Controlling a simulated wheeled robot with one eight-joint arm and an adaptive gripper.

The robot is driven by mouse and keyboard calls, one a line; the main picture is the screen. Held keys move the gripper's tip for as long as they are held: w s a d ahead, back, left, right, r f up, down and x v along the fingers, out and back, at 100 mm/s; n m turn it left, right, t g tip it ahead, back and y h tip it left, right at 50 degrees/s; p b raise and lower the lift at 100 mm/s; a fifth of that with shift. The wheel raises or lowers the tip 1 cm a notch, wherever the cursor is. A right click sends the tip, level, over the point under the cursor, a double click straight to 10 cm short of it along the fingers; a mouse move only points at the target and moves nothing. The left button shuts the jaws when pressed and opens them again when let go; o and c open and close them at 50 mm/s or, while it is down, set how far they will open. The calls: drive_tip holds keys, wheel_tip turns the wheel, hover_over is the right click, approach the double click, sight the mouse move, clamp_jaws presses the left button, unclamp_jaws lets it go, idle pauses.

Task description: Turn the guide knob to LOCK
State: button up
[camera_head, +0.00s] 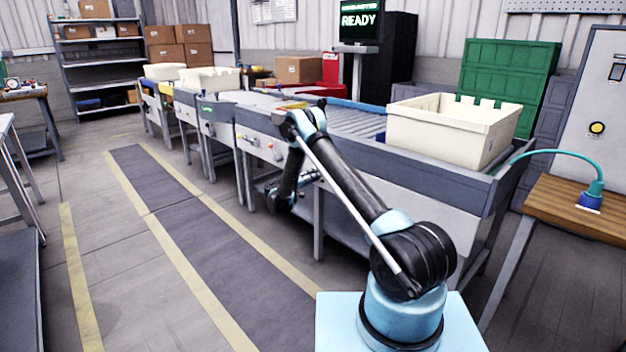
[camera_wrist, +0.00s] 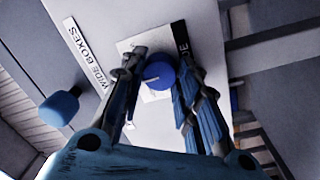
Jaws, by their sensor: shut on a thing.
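In the wrist view a round blue knob (camera_wrist: 159,73) with a pale pointer line sits on a white plate on a grey panel (camera_wrist: 205,30). My gripper (camera_wrist: 161,62) has one finger on each side of it and is shut on it. A black label (camera_wrist: 181,40) beside the plate is partly hidden by a finger; only the letters "DE" show. No LOCK marking can be read. In the head view my arm reaches down to the side of the conveyor (camera_head: 430,165), and the knob is not clearly visible there.
A second blue knob-like part (camera_wrist: 60,108) stands out left of my gripper, near a white "WIDE BOXES" label (camera_wrist: 88,55). A cream tote (camera_head: 440,135) rests on the conveyor's near end. A screen (camera_head: 360,20) reads "READY". The floor left of the conveyor (camera_head: 180,230) is clear.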

drive_tip(key=shift+w+a+f+n+t, duration=0.1)
drive_tip(key=shift+n+t, duration=0.05)
drive_tip(key=shift+n, duration=2.15)
drive_tip(key=shift+a+n+t, duration=0.1)
drive_tip(key=shift+n+t, duration=0.05)
drive_tip(key=shift+n, duration=2.15)
drive_tip(key=o, duration=0.9)
drive_tip(key=shift+f, duration=0.1)
drive_tip(key=shift+o, duration=0.8)
drive_tip(key=shift+d, duration=0.1)
